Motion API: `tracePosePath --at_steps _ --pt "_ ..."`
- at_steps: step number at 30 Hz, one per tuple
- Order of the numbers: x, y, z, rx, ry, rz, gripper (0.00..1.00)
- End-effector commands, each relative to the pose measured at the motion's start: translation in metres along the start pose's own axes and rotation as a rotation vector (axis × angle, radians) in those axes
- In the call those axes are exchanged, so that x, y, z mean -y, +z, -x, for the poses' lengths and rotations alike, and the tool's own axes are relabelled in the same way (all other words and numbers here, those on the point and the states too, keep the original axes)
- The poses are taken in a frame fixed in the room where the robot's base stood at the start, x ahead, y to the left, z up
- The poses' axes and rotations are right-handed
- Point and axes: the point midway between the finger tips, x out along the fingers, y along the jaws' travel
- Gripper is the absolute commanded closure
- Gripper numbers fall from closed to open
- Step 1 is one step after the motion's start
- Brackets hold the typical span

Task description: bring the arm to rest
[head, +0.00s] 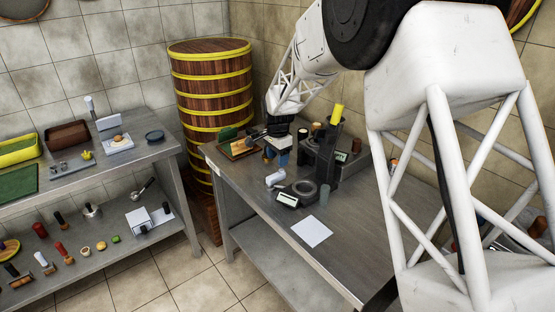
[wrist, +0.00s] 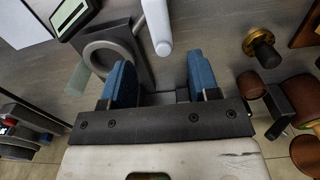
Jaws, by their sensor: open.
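My gripper (head: 276,155) hangs over the left part of the metal bench (head: 262,215) in the head view, with its blue fingers pointing down. In the wrist view my gripper (wrist: 162,78) has its two blue fingers wide apart, with nothing held between them. A white bent pipe-like piece (head: 275,179) lies on the bench just in front of the fingers. It also shows beyond the fingertips in the wrist view (wrist: 157,25). I cannot tell the exact gap between the fingers and the bench top.
A grey ring-topped device (head: 304,188) with a display and a white sheet (head: 312,231) lie on the bench. A dark holder with a yellow cylinder (head: 336,114) stands to the right. A tall wooden barrel stack (head: 212,85) stands behind. A cluttered shelf bench (head: 85,170) is at left.

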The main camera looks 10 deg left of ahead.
Motion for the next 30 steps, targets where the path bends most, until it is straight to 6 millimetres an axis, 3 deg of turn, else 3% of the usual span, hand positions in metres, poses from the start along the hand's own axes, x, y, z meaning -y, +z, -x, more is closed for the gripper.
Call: tracePosePath --at_steps 11,17,23,30 --pt "-0.001 0.000 0.001 0.000 -0.001 0.001 0.45" --pt "-0.016 -0.003 0.013 -0.003 -0.006 0.020 0.45" --pt "-0.052 -0.007 0.044 -0.012 -0.020 0.070 0.45" --pt "-0.113 -0.009 0.087 -0.027 -0.040 0.153 0.45"
